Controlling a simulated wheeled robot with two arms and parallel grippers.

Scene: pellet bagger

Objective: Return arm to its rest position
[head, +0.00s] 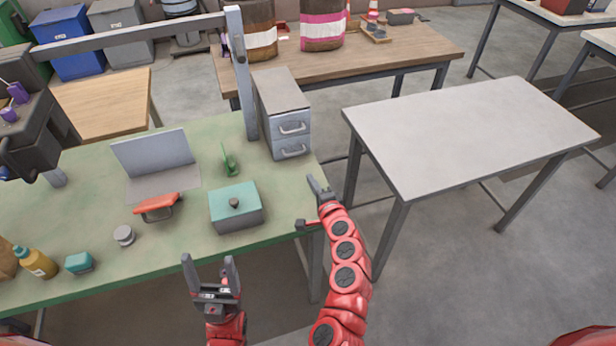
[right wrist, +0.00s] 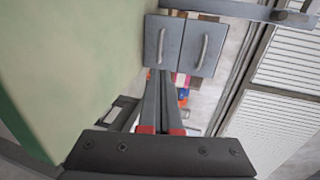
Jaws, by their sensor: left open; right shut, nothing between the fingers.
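My right gripper (head: 312,181) is raised in the head view beside the right edge of the green-topped bench (head: 85,205), just below the grey drawer cabinet (head: 284,110). In the right wrist view its two fingers (right wrist: 160,80) are shut together with nothing between them, and point toward the cabinet's two drawer fronts (right wrist: 185,45). My left gripper (head: 209,265) is open and empty in front of the bench's near edge, its fingers pointing up in the picture.
The bench holds a teal lidded box (head: 236,208), a red-handled tool (head: 157,205), a grey bin-like tray (head: 160,160), a grey puck (head: 123,235) and a yellow bottle (head: 36,262). A bare grey table (head: 465,130) stands right. Floor (head: 455,285) in front of it is clear.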

